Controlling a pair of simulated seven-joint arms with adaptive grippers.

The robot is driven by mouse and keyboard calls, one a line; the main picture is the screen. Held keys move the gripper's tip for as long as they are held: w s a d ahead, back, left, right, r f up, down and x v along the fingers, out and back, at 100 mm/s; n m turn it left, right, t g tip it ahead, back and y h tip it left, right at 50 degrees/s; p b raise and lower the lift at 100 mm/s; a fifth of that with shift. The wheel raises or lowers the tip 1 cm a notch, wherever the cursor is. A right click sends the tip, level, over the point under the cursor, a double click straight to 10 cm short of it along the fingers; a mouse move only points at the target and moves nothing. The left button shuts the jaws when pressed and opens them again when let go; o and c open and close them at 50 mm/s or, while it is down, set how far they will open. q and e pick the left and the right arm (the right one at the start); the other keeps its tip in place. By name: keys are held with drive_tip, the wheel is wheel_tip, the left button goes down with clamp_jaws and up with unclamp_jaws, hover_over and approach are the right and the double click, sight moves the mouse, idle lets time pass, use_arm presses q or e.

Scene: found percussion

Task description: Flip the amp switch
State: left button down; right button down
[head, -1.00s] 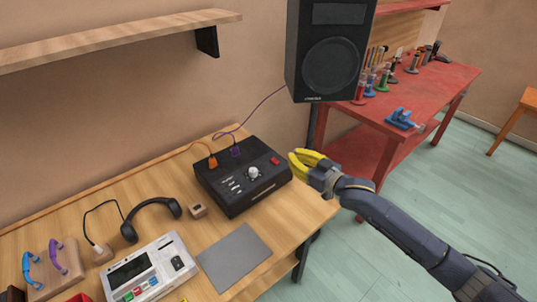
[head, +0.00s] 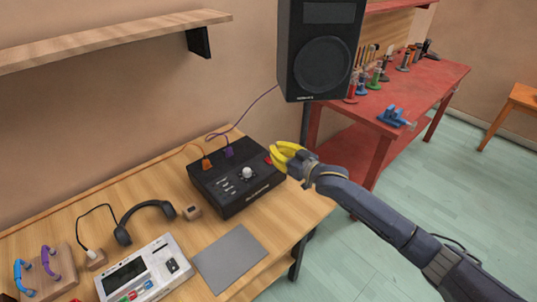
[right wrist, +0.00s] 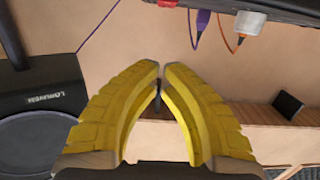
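The amp (head: 236,190) is a black box on the wooden table with a white knob and small white controls. A red switch (head: 267,160) sits at its right back corner, partly covered by my right gripper; a bit of red also shows at the top edge of the right wrist view (right wrist: 167,3). My right gripper (head: 272,153) has yellow fingers beside that corner. In the right wrist view its fingertips (right wrist: 161,67) nearly meet, with only a thin gap and nothing held. Whether it touches the switch I cannot tell. My left gripper is out of view.
Orange and purple plugs (head: 228,152) stand at the amp's back. A black speaker (head: 320,55) is behind my gripper. Headphones (head: 143,217), a small wooden block (head: 192,212), a grey mat (head: 231,258) and a white device (head: 143,270) lie on the table (head: 300,206).

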sight(267, 159)
drive_tip(key=x, duration=0.3)
drive_tip(key=shift+a, duration=0.1)
drive_tip(key=shift+w+a+f, duration=0.1)
drive_tip(key=shift+w+f, duration=0.1)
drive_tip(key=shift+f, duration=0.25)
drive_tip(key=shift+w+a+f, duration=0.15)
drive_tip(key=shift+f, duration=0.3)
drive_tip(key=shift+w+a+f, duration=0.1)
drive_tip(key=shift+f, duration=1)
drive_tip(key=shift+w+a+f, duration=0.2)
drive_tip(key=shift+w+f, duration=0.05)
drive_tip(key=shift+f, duration=0.2)
drive_tip(key=shift+r, duration=0.15)
